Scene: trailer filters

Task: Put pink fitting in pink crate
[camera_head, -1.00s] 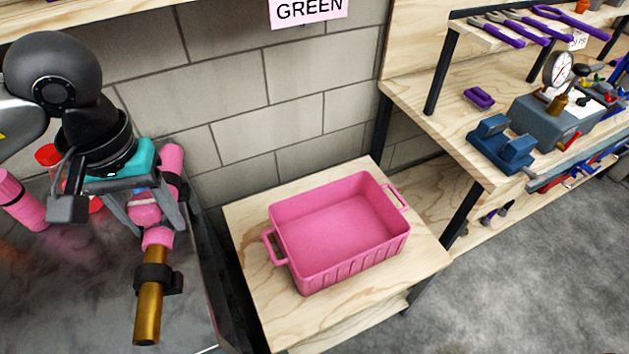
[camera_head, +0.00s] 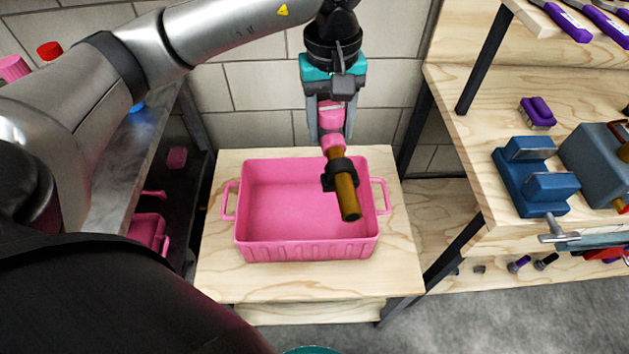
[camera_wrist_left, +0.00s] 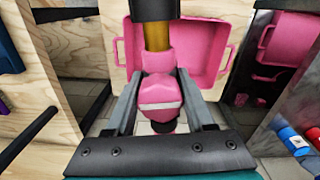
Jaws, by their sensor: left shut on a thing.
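The pink fitting (camera_head: 333,140) has a pink body, a brass-coloured tube and a black collar. My left gripper (camera_head: 331,125) is shut on its pink body and holds it above the right part of the pink crate (camera_head: 255,240). The tube end points down and toward the camera. The crate is open, looks empty and stands on a light wooden table. In the left wrist view the fitting (camera_wrist_left: 159,92) sits between the two fingers, with the crate (camera_wrist_left: 205,45) behind it. My right gripper is not in view.
A wooden workbench (camera_head: 490,130) with a blue vise (camera_head: 535,175) and purple-handled tools stands on the right. A grey metal surface (camera_head: 120,190) with red and pink items lies on the left. A block wall is behind the crate table (camera_head: 300,285).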

